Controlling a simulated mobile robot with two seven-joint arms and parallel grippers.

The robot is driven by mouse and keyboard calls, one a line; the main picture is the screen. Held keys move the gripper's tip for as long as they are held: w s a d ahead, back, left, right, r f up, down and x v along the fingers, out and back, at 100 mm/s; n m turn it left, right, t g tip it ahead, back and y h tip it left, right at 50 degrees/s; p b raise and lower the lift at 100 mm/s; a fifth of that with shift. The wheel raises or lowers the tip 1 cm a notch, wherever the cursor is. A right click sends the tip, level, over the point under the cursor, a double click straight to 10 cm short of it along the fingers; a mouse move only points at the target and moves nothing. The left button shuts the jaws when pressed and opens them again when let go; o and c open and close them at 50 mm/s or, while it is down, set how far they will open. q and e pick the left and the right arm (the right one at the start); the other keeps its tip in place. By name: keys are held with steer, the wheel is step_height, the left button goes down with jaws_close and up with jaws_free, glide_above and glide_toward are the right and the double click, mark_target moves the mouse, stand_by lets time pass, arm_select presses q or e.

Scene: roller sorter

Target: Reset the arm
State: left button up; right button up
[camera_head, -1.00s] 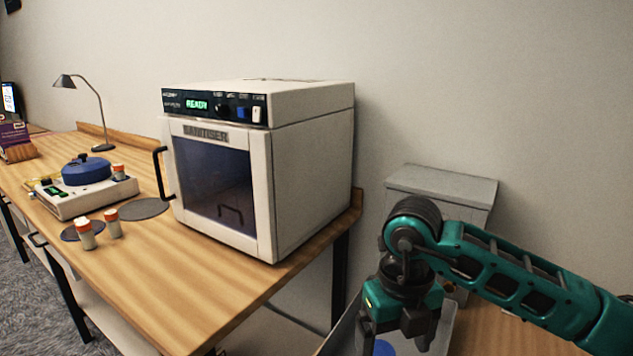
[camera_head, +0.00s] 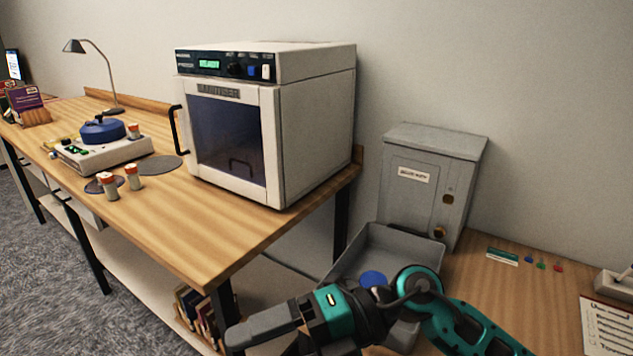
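My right arm comes in from the lower right. Its teal and dark grey gripper (camera_head: 245,335) points left near the bottom edge, in front of the grey tray (camera_head: 410,240). The fingers are seen from the side and partly cut off by the frame, so their gap is hidden. No object shows in the gripper. A blue round thing (camera_head: 372,279) lies in the tray, just behind my arm, which hides part of the tray. My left gripper is not in view.
A white sanitiser (camera_head: 315,135) with its door closed stands on the wooden bench (camera_head: 215,235). Orange-capped bottles (camera_head: 134,178) and a blue-lidded pot (camera_head: 103,130) stand further left. A grey locked box (camera_head: 430,185) stands behind the tray. Books (camera_head: 195,310) sit below the bench.

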steer(key=w+d+r+m+t+y, duration=0.35)
steer(key=w+m+t+y, duration=0.3)
steer(key=m+t, duration=0.65)
steer(key=w+d+f+m+t+h, duration=0.2)
steer(key=d+f+m+t+h, duration=0.35)
steer(key=m+t, duration=0.35)
steer(key=s+d+f+m+g+h, duration=0.1)
steer(key=s+d+f+m+h, duration=0.1)
steer(key=d+f+m+h, duration=0.9)
steer(key=s+d+f+m+g+h, duration=0.2)
steer(key=s+f+g, duration=0.3)
steer(key=s+f, duration=0.4)
step_height(320, 180, down, 3)
steer(key=shift+d+f+m+h+p, duration=0.2)
steer(key=shift+d+m+h+p, duration=0.25)
steer(key=shift+d, duration=0.25)
